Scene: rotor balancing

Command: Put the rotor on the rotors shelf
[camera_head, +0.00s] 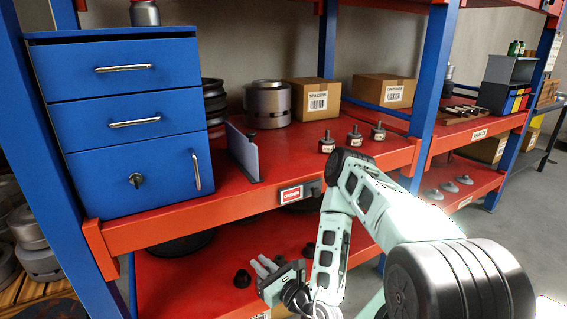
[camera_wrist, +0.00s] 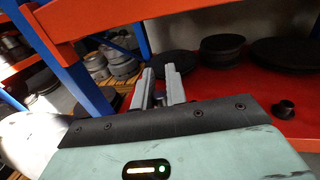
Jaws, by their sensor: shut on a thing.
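My gripper (camera_head: 265,265) is low in front of the lower red shelf, below the front edge of the upper shelf. Its two pale fingers also show in the wrist view (camera_wrist: 157,82), a narrow gap apart. They are shut on a small dark thing (camera_wrist: 158,98), mostly hidden between them; I cannot tell whether it is a rotor. A grey drum-shaped part (camera_head: 268,104) stands on the upper red shelf (camera_head: 290,158), possibly a rotor. A red-and-white label (camera_head: 291,194) is on that shelf's front edge, too small to read.
A blue drawer cabinet (camera_head: 125,120) fills the upper shelf's left. A divider plate (camera_head: 243,152), a spacers box (camera_head: 312,98) and small knobbed weights (camera_head: 355,137) stand to its right. Dark discs (camera_wrist: 223,48) and a small black part (camera_wrist: 284,109) lie on the lower shelf. Blue posts bound the bay.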

